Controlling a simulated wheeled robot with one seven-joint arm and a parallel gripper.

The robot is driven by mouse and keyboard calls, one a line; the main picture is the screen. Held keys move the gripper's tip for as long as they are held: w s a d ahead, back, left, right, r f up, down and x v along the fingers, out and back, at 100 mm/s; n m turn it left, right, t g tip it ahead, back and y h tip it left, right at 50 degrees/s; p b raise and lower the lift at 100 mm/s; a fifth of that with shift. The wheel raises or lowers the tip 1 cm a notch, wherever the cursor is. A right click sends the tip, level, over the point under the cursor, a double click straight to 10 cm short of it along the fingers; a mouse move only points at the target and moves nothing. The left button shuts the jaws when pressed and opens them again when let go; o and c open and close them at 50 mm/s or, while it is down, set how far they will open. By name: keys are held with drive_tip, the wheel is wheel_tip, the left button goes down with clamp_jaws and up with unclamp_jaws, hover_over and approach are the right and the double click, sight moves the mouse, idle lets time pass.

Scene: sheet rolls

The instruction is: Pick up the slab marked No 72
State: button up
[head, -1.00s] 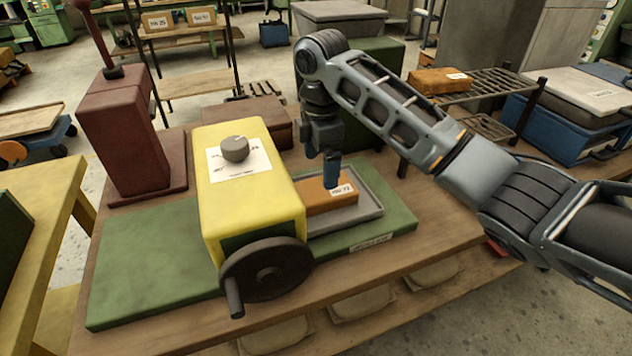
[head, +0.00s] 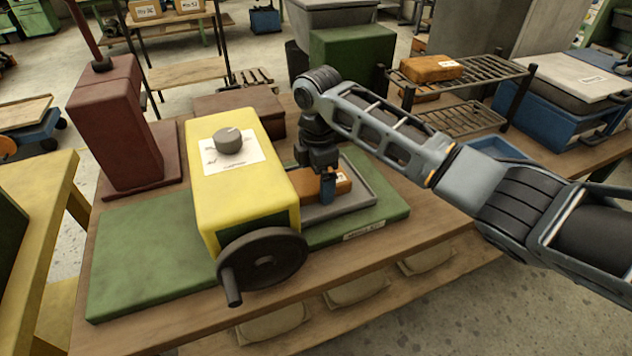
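An orange-brown slab (head: 308,184) lies in a shallow grey tray (head: 352,209) on the green base, just right of the yellow machine. Its white label (head: 342,177) is partly covered by my gripper; a second earlier it reads No 72. My gripper (head: 328,190) points down at the slab. One blue-tipped finger shows in front of the slab's near side. The other finger is hidden, so I cannot tell whether the fingers press on the slab. The slab appears to rest in the tray.
The yellow machine (head: 240,185) with a dark handwheel (head: 262,262) stands close left of my gripper. A dark red press (head: 118,130) is farther left. A metal rack (head: 480,82) at the right holds similar orange-brown slabs (head: 431,68).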

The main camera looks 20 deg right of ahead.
drive_tip(key=shift+r, duration=0.1)
drive_tip(key=c, duration=0.9)
drive_tip(key=shift+c, duration=0.3)
